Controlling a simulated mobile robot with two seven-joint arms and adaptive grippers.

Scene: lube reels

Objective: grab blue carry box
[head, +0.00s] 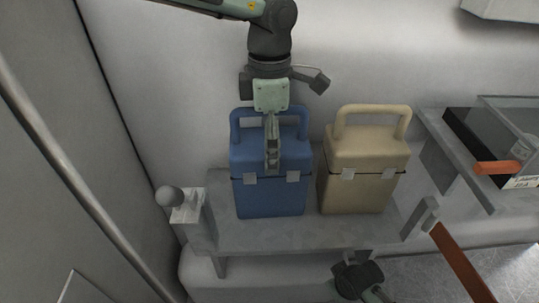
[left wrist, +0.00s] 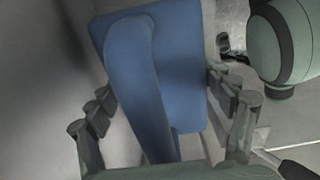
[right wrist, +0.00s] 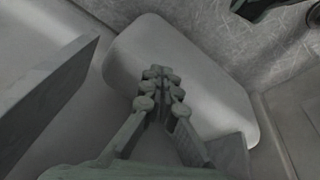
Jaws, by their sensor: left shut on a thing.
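The blue carry box (head: 270,195) stands upright on a grey shelf (head: 228,238), with its handle at the top. My left gripper (head: 272,158) comes down from above onto the handle and hides part of the box's front. In the left wrist view the blue handle (left wrist: 135,75) lies between the two fingers of my left gripper (left wrist: 160,97), which is shut on it. My right gripper (right wrist: 159,76) is shut and empty, with its fingertips together over a pale surface.
A beige carry box (head: 365,175) stands close beside the blue one on the right. A side shelf holds a clear-lidded case (head: 500,140) with an orange handle. A round grey knob (head: 168,196) sticks up at the shelf's left end. A wall is close behind.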

